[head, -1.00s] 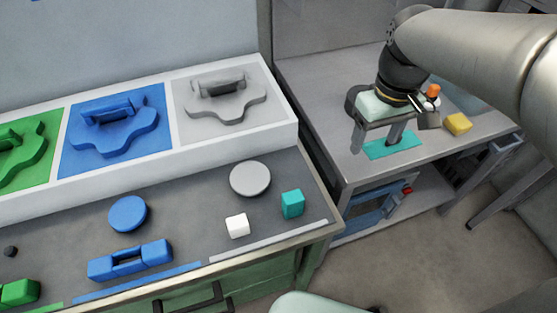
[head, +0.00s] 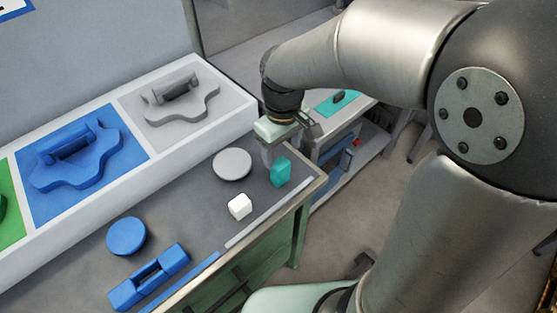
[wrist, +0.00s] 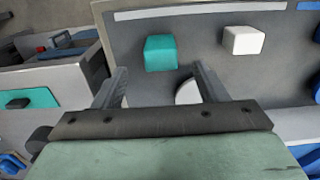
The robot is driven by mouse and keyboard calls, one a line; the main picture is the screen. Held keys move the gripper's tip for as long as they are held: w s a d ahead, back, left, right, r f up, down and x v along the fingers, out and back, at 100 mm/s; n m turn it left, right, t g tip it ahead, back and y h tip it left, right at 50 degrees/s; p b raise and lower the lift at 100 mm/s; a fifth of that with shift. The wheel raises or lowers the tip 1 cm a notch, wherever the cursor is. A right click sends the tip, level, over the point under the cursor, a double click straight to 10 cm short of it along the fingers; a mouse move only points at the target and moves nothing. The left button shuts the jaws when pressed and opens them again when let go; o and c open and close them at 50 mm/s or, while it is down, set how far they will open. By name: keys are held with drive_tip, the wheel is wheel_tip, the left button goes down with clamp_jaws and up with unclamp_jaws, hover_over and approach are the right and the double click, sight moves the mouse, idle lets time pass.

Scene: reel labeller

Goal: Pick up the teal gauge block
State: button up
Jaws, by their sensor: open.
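The teal gauge block (head: 281,172) stands on the grey bench top near its right end, beside a round grey disc. In the wrist view the teal block (wrist: 161,53) shows ahead of and between the two fingers, apart from them. My gripper (head: 284,160) is open and empty, just behind and above the block in the head view. Its two fingers also show in the wrist view (wrist: 162,88). In the head view part of the far finger is hidden.
A white block (head: 240,206) and the grey disc (head: 232,164) lie close by. A blue disc (head: 126,236) and a blue slotted piece (head: 149,277) are further left. A white-framed tray (head: 250,97) runs behind. A side table with a teal mat (head: 326,105) stands right.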

sight(280, 163)
drive_tip(key=f, duration=0.8)
drive_tip(key=shift+w+a+f+p, duration=0.2)
drive_tip(key=shift+f+p, duration=0.1)
drive_tip(key=shift+f, duration=0.1)
drive_tip(key=c, duration=1.1)
